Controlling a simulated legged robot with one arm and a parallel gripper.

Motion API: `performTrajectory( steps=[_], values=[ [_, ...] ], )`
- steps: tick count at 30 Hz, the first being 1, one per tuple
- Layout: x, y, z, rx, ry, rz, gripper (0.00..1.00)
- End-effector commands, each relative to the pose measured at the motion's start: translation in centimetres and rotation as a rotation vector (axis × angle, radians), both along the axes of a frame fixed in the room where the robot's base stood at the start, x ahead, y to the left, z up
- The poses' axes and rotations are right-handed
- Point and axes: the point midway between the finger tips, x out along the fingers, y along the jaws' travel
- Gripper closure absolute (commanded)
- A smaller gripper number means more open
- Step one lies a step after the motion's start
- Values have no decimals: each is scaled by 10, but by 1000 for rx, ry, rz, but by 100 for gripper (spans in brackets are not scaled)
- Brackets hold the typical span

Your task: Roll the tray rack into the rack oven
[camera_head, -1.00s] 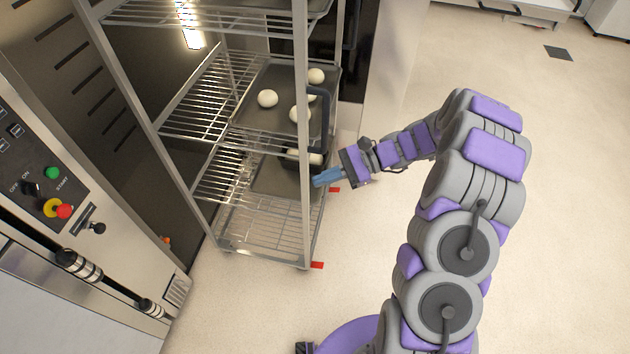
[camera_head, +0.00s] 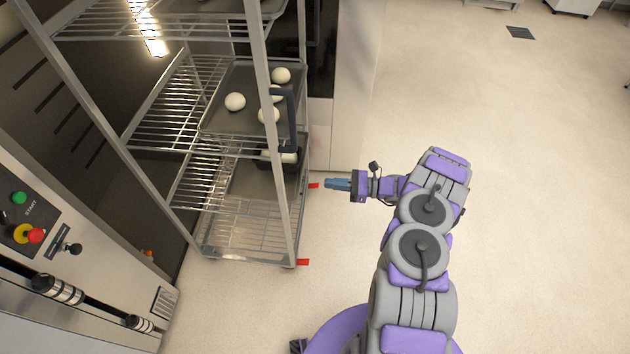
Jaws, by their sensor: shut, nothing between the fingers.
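The tray rack (camera_head: 262,130) is a tall metal frame with wire shelves, standing upright at the oven opening. A dark tray (camera_head: 215,118) with several white dough balls (camera_head: 235,101) sits on a middle shelf, and another tray with dough shows lower down. A dark vertical handle (camera_head: 291,118) is on the rack's right side. The rack oven (camera_head: 95,110) has a dark interior behind and left of the rack. My gripper (camera_head: 328,183) is shut and empty, with blue fingers pointing left, just right of the rack and apart from it.
The oven's control panel (camera_head: 30,225) and a door bar (camera_head: 95,305) are at the left. Red caster pedals (camera_head: 303,262) stick out at the rack's base. A pale wall panel (camera_head: 355,80) stands behind.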

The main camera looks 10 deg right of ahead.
Motion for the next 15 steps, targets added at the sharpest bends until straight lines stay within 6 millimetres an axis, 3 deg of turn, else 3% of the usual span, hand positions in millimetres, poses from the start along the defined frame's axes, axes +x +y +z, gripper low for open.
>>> performTrajectory(
  steps=[15],
  values=[
    [28,94,-1,0,2,5,100]
  ],
)
